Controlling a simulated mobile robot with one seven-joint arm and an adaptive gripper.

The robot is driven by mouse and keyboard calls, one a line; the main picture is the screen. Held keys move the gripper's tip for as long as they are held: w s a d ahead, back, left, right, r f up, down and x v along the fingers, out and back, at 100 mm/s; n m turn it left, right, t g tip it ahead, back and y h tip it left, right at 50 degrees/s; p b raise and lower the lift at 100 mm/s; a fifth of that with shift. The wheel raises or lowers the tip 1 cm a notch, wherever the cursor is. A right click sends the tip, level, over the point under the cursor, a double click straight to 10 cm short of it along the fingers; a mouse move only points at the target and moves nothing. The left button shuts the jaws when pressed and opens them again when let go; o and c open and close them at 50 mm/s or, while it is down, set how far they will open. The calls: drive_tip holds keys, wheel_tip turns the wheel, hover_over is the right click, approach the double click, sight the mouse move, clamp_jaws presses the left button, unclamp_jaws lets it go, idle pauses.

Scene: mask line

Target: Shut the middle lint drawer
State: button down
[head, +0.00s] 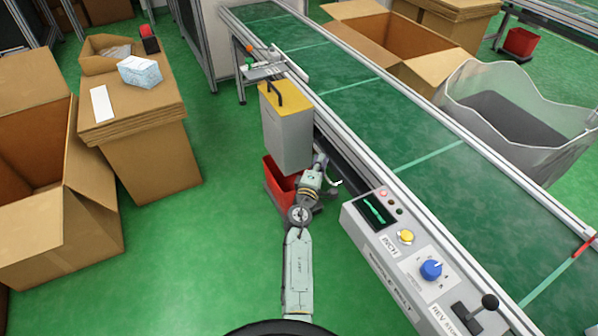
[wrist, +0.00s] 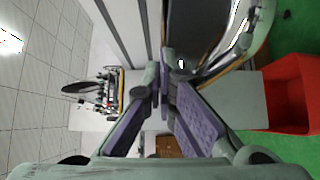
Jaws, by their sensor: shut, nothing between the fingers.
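I cannot make out a lint drawer for certain in either view. A grey box-shaped unit (head: 288,135) with a yellow top and a black handle stands against the near side of the conveyor in the head view. Its pale face shows behind the fingers in the wrist view (wrist: 246,98), turned sideways. My gripper (head: 320,162) is low beside the unit's right lower corner, near the conveyor side. In the wrist view its purple-padded fingers (wrist: 164,82) meet at the tips, shut and empty. Whether they touch anything is unclear.
A red bin (head: 278,182) is on the floor below the unit, close to my arm; it also shows in the wrist view (wrist: 296,95). A control box (head: 405,262) juts from the conveyor (head: 420,125) at right. Cartons (head: 150,160) stand left. Green floor between is clear.

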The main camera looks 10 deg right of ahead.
sight(331, 158)
drive_tip(key=shift+w+d, duration=0.3)
drive_tip(key=shift+d, duration=0.65)
drive_tip(key=shift+w+d, duration=0.3)
drive_tip(key=shift+d, duration=0.6)
drive_tip(key=shift+r, duration=0.1)
